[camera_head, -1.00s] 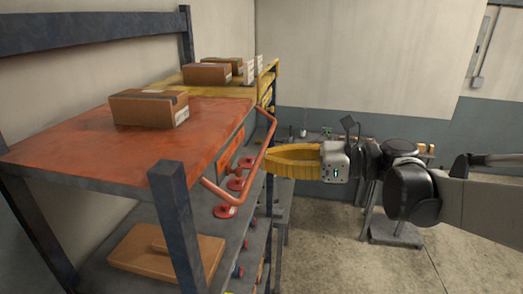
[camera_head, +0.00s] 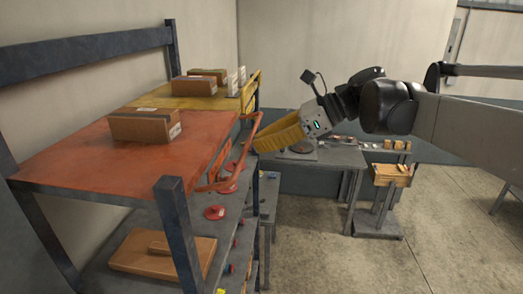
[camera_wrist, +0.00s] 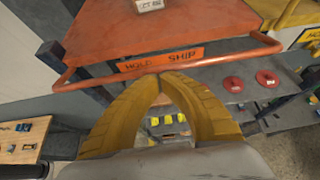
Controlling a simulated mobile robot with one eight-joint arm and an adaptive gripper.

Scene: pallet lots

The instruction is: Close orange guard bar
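The orange guard bar (camera_head: 243,155) runs along the front of the orange shelf deck (camera_head: 85,154), standing out from its edge. In the wrist view the bar (camera_wrist: 225,56) crosses in front of the deck and a "HOLD SHIP" label (camera_wrist: 160,61). My gripper (camera_head: 257,142) has yellow fingers and is on the aisle side of the bar, tilted down toward it. In the wrist view its fingertips (camera_wrist: 160,78) meet at the bar's near side, with nothing seen between them. I cannot tell whether they touch the bar.
A carton (camera_head: 143,125) lies on the orange deck. A yellow deck (camera_head: 200,102) with more cartons is behind it. Red discs (camera_wrist: 267,78) sit on the lower shelf. A grey table (camera_head: 335,156) stands beyond my gripper. The floor at right is open.

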